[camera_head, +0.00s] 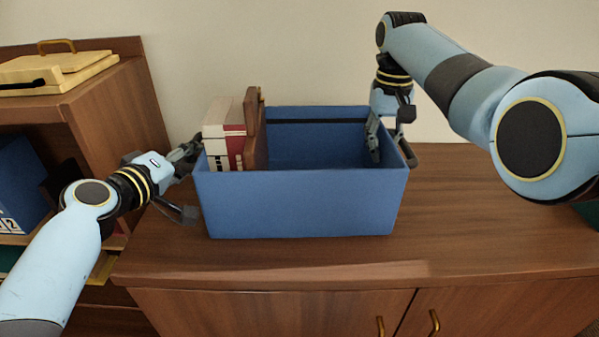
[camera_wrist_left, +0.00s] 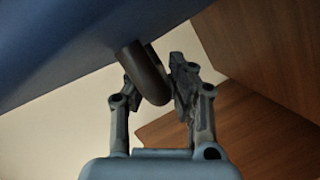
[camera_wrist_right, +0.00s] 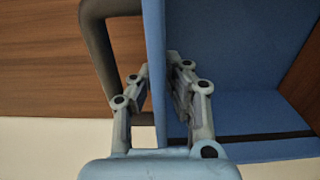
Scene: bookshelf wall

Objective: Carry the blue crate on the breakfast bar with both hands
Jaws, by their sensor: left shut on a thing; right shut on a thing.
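The blue crate (camera_head: 300,205) stands on the wooden top of a low cabinet. A white and red boxed item (camera_head: 223,135) and a brown upright item (camera_head: 255,135) are in its left part; the visible right part looks empty. My left gripper (camera_head: 186,154) is at the crate's left side. In the left wrist view it is shut on a dark curved handle (camera_wrist_left: 148,75). My right gripper (camera_head: 386,128) is at the right side. In the right wrist view its fingers straddle the crate's wall (camera_wrist_right: 155,60), beside a dark handle loop (camera_wrist_right: 95,50).
A wooden shelf unit (camera_head: 105,100) stands at the left, with a cream case (camera_head: 60,72) on top and a blue box (camera_head: 20,180) inside. The wooden top (camera_head: 490,215) is clear to the right of the crate. Cabinet doors with brass handles (camera_head: 434,322) are below its front edge.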

